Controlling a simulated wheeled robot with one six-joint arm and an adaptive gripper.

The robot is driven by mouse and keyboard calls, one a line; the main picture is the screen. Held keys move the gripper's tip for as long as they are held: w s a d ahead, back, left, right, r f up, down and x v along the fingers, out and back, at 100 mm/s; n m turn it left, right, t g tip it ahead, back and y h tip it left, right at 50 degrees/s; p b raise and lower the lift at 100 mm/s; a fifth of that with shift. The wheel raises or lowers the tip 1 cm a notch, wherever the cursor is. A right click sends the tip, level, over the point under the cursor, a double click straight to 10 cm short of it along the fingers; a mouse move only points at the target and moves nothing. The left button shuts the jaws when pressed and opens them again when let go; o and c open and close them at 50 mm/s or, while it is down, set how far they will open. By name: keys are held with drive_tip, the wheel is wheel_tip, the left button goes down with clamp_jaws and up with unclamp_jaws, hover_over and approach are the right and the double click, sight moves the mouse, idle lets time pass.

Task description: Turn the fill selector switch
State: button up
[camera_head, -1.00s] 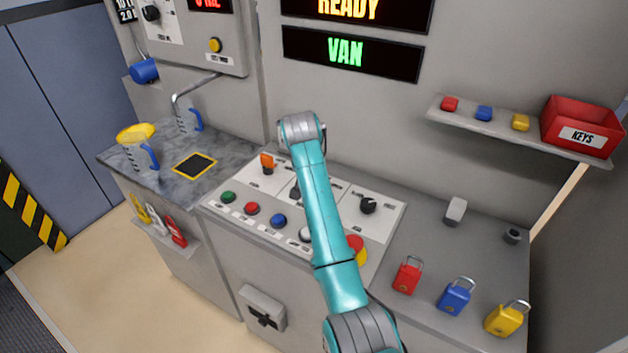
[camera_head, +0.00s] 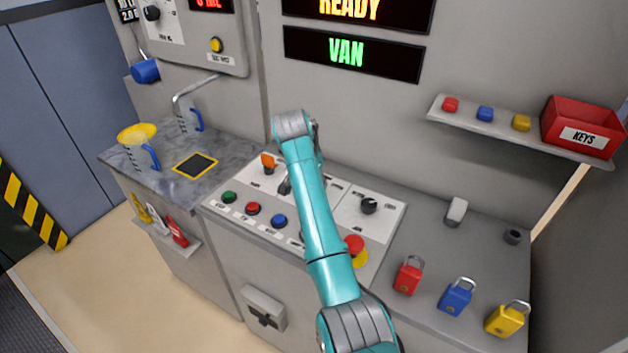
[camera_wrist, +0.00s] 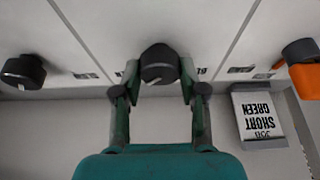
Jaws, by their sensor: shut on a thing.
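A black rotary knob (camera_wrist: 160,64) with a pale pointer mark sits on the light panel in the wrist view. My gripper (camera_wrist: 159,78) is shut on it, one finger on each side. In the head view the held knob is mostly hidden by my arm, in the middle of the switch panel (camera_head: 327,207). An orange knob (camera_head: 268,162) is to its left there, and another black knob (camera_head: 369,205) to its right. I cannot read the held knob's label.
Green (camera_head: 229,197), red (camera_head: 252,208) and blue (camera_head: 279,221) buttons line the panel's front. A red mushroom button (camera_head: 354,245) is close beside my arm. Several padlocks stand on the right counter. A jug with a yellow funnel (camera_head: 137,132) stands left. Displays read READY and VAN.

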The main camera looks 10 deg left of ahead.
drive_tip(key=o, duration=1.1)
drive_tip(key=shift+o, duration=0.2)
drive_tip(key=v, duration=1.2)
drive_tip(key=shift+a+f, duration=0.1)
drive_tip(key=shift+f, duration=0.05)
